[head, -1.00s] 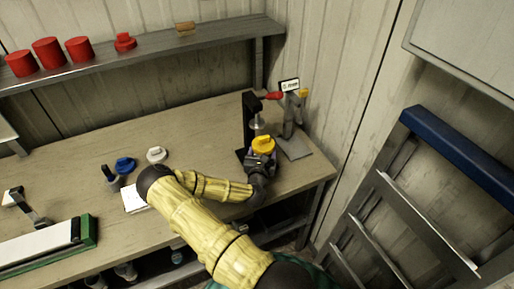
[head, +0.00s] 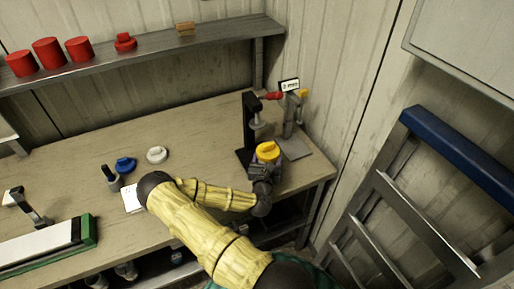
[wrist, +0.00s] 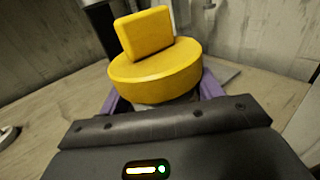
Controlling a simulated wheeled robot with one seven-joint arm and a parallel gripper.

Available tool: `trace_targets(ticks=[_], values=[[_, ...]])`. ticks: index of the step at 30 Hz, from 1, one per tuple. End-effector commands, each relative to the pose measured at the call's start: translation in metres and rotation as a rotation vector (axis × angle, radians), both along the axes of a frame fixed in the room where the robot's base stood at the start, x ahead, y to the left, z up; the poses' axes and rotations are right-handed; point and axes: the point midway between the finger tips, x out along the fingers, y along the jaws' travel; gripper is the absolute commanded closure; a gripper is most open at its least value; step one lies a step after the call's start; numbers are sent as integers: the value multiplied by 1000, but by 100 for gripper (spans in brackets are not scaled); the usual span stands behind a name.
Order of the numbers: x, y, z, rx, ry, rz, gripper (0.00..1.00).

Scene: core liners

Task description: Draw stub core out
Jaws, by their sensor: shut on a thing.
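The stub core, as far as I can tell, is the yellow round piece with an upright block-shaped tab (head: 268,151). It is large in the wrist view (wrist: 155,75), with a grey part just visible under its disc. My gripper (head: 264,168) is shut on it from the near side, with purple fingers on either side below the yellow disc. The piece is upright, in front of and to the right of the base of a black clamp stand (head: 249,122). Its lower end is hidden by my gripper, so I cannot tell what is under it.
A grey metal bracket (head: 292,140) stands at the right on the workbench (head: 200,130). A blue cap (head: 125,164) and a white cap (head: 157,154) lie to the left. Red cylinders (head: 48,54) stand on the shelf. The bench between is clear.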

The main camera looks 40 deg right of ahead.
Motion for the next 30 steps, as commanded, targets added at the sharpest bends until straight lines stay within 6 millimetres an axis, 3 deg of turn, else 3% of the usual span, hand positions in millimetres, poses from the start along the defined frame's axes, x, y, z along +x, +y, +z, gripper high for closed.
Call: trace_targets(ticks=[30], values=[[-38, 9, 1, -2, -1, 0, 59]])
